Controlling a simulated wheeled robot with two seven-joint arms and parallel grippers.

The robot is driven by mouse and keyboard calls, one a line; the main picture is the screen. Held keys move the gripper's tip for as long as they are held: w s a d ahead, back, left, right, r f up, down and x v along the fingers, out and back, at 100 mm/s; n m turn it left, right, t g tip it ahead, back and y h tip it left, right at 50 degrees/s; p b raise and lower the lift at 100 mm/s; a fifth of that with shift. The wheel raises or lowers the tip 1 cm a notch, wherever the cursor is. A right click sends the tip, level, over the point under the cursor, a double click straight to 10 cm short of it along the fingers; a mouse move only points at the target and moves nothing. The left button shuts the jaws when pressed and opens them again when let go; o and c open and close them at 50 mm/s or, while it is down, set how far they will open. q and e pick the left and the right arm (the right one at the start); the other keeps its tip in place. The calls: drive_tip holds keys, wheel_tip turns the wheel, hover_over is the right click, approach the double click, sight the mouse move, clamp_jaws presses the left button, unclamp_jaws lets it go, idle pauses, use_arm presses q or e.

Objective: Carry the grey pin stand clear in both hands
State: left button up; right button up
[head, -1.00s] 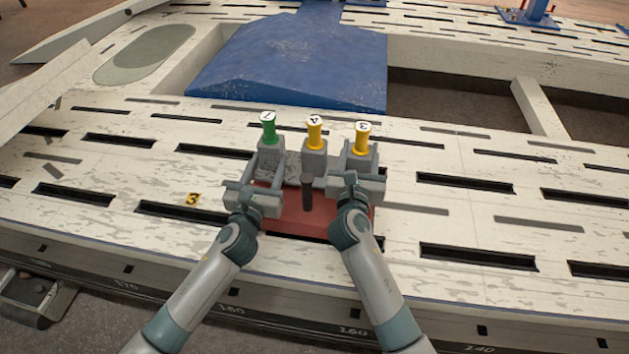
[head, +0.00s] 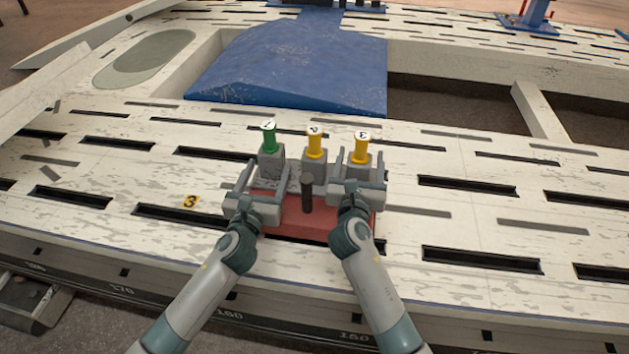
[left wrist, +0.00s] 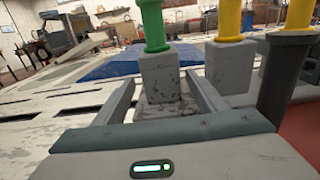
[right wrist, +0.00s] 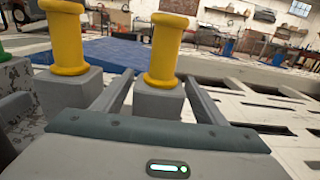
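The grey pin stand (head: 313,170) has grey blocks that carry one green pin (head: 268,138) and two yellow pins (head: 314,145), with numbered white tops. It stands upright at the back of a red block (head: 300,222); its underside is hidden. My left gripper (head: 268,178) is open, its fingers on either side of the green pin's block, with a gap in the left wrist view (left wrist: 160,82). My right gripper (head: 360,178) is open, with its fingers either side of the right yellow pin's block, also in the right wrist view (right wrist: 158,98). Contact cannot be told there.
A dark post (head: 307,193) rises from the red block between my grippers. The white slotted bench (head: 450,225) is mostly clear around it. A blue ramp-like plate (head: 300,65) lies behind. A yellow number 3 marker (head: 191,201) is to the left.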

drive_tip(key=shift+a, duration=0.1)
use_arm(q)
drive_tip(key=v, duration=1.2)
use_arm(e)
drive_tip(key=v, duration=1.2)
drive_tip(key=shift+s, duration=0.1)
idle(0.5)
